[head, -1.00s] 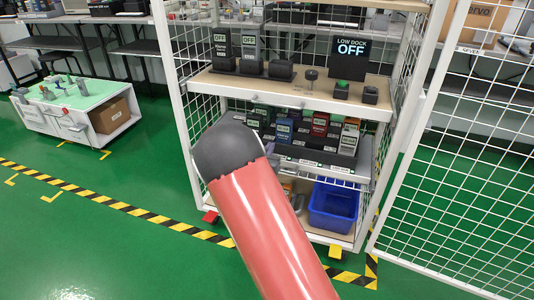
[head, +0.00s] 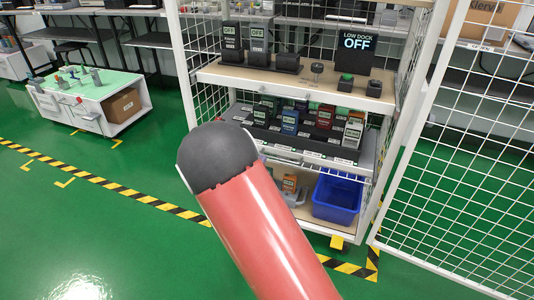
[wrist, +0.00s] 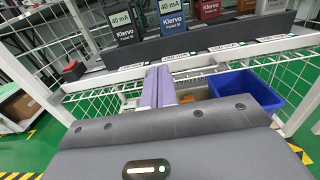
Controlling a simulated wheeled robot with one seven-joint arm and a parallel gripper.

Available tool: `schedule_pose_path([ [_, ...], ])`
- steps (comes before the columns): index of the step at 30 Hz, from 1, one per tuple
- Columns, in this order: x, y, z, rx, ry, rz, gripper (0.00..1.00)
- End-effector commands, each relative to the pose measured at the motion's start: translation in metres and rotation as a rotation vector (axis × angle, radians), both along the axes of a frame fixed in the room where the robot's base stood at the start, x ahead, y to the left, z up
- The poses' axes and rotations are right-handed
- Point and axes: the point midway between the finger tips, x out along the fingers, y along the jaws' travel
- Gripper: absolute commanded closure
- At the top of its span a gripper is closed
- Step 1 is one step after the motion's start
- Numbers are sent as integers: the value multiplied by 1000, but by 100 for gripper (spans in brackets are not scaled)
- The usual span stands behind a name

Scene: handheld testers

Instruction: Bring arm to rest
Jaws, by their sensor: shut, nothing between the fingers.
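My gripper (wrist: 159,87) shows in the wrist view as two purple-grey fingers side by side, pressed together with nothing between them. It points toward the shelf rack's lower part, in front of the lower shelf edge. In the head view my red arm link with its dark rounded end fills the lower middle, and the gripper itself is hidden there.
A white wire-mesh rack (head: 290,77) holds several handheld testers (head: 290,122) on its lower shelf and a "LOW DOCK OFF" display (head: 355,52) above. A blue bin (head: 336,200) sits at the bottom. A mesh door (head: 465,170) stands open at right.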

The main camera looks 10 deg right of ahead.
Motion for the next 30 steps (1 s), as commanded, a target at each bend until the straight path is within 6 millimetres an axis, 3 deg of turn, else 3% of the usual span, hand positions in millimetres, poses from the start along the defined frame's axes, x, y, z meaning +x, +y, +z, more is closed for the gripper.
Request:
schedule_pose_path([
  [8, -12, 4, 3, 9, -5, -11, 100],
  [11, -21, -13, 18, 71, -29, -84, 100],
  [13, -35, -36, 35, 161, -62, -184, 100],
  [18, -103, -97, 77, 505, -182, -525, 100],
  [21, -149, -118, 91, 732, -260, -715, 100],
  [26, -218, -123, 105, 1111, -389, -981, 100],
  [30, -267, -105, 118, 1459, -503, -1165, 100],
])
